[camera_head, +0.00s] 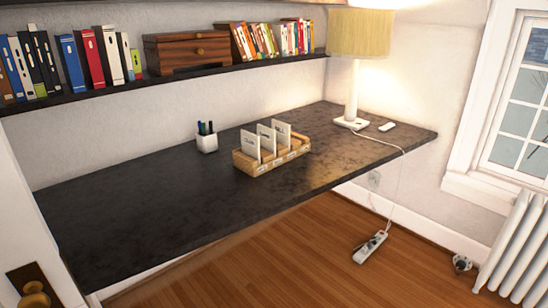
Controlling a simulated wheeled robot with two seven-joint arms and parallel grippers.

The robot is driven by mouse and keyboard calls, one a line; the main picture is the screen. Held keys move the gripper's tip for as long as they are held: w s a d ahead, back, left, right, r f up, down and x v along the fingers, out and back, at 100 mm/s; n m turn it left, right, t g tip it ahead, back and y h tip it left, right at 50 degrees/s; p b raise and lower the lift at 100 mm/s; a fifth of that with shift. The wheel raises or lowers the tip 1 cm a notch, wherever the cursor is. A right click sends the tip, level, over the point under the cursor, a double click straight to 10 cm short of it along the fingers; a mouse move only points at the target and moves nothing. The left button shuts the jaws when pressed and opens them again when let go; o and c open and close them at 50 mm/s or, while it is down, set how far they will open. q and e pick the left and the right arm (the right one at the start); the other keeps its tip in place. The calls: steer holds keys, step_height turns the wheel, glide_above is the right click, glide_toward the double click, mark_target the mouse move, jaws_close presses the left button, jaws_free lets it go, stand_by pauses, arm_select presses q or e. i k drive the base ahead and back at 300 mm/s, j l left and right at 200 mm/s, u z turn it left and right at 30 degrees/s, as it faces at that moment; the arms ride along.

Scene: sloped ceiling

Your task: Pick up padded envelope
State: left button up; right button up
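I see no thing that I can clearly tell as a padded envelope. A wooden desk organizer (262,164) stands on the dark desk (130,215), near the middle of its front edge. Several flat white cards or envelopes (250,146) stand upright in its slots, with small dark print on them. They are too small to tell whether any is padded. Neither of my grippers is in view.
A white pen cup (207,143) stands behind the organizer, and a lit lamp (354,85) at the desk's right end. A shelf (200,75) with books overhangs the back. A cord runs down to a power strip (369,247). The desk's left half is clear.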

mark_target(250, 142)
steer(key=i+z, duration=0.5)
steer(key=i, duration=0.35)
